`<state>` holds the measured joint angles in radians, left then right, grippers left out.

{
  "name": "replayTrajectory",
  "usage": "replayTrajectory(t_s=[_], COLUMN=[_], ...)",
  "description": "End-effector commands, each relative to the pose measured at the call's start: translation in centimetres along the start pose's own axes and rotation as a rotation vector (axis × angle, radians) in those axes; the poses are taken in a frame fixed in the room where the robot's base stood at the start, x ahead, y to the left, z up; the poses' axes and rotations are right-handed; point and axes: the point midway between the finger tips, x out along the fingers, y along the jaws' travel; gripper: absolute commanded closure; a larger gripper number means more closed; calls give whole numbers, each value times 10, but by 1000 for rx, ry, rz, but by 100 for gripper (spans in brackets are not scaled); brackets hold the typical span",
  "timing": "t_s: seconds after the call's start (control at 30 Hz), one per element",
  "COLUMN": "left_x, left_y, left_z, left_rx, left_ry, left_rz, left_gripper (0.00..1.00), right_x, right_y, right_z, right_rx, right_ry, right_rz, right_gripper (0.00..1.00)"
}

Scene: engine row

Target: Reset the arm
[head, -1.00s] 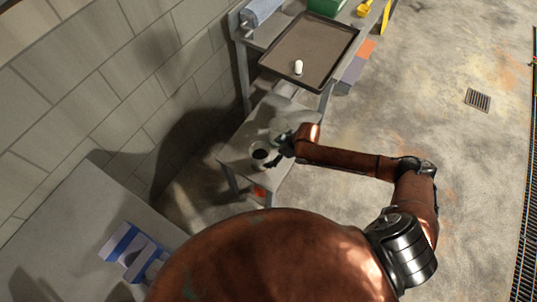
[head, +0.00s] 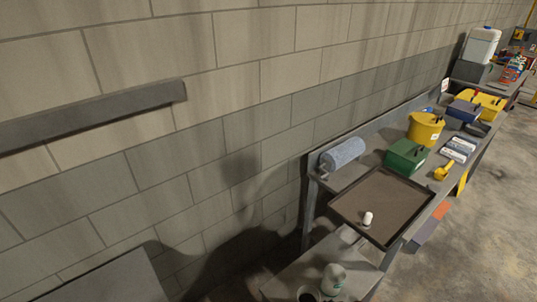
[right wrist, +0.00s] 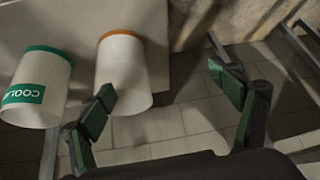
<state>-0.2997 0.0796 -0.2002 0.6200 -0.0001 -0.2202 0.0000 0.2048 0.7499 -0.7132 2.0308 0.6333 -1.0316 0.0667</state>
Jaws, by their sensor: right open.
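My right gripper (right wrist: 165,85) shows in the right wrist view with its two green-padded fingers spread apart and nothing held between them. A white container with an orange rim (right wrist: 125,72) lies just beyond the left finger, which overlaps its edge in the picture. I cannot tell whether they touch. A white container with a green band and a label reading "COOL" (right wrist: 38,88) is further left. My arms and grippers are outside the head view, and the left gripper shows in no view.
In the head view, a low table (head: 285,280) holds a white-and-green container (head: 333,279) and a dark-mouthed cup (head: 307,294). A bench above has a brown tray (head: 385,200) with a white piece (head: 367,218), a blue roll (head: 342,153), a green box (head: 407,156) and a yellow bucket (head: 425,128).

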Motion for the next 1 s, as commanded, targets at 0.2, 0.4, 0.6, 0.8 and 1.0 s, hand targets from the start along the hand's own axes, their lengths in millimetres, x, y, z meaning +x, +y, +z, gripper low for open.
replayTrajectory(t_s=[0.2, 0.4, 0.6, 0.8, 1.0], left_x=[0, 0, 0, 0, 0], left_y=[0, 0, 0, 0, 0], left_z=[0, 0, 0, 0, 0], left_rx=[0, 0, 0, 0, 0], left_ry=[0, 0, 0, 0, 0], left_rz=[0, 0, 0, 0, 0], left_gripper=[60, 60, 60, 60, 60], right_x=[-28, -75, -124, -159, -178], right_y=[-37, -38, -41, -50, -60], right_z=[29, 93, 166, 216, 254], right_rx=[145, 346, 525, 639, 718], right_ry=[12, -50, -152, -233, -302], right_rz=[62, 188, 304, 376, 423], right_gripper=[16, 16, 16, 16, 16])
